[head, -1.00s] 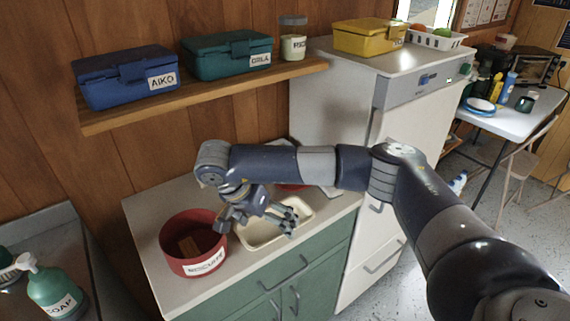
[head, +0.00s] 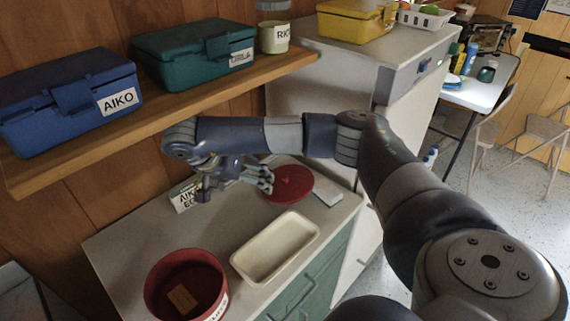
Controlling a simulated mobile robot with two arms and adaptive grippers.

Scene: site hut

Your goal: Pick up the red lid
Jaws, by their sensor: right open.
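The red lid (head: 291,185) lies flat on the pale counter (head: 236,222), a round disc with a small knob-like spot near its middle. My right gripper (head: 236,187) is open and empty, just left of the lid in the picture. Its right finger reaches in front of the lid's left edge. I cannot tell whether they touch. The round red tub (head: 163,283) stands open at the counter's front left, with a small brown block (head: 182,298) inside. My left gripper is out of view.
A cream tray (head: 240,262) sits between tub and lid. A white label card (head: 184,196) is behind my gripper, and a pale flat block (head: 327,192) is right of the lid. A wooden shelf (head: 160,119) with blue (head: 60,100) and teal (head: 190,55) boxes overhangs the counter.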

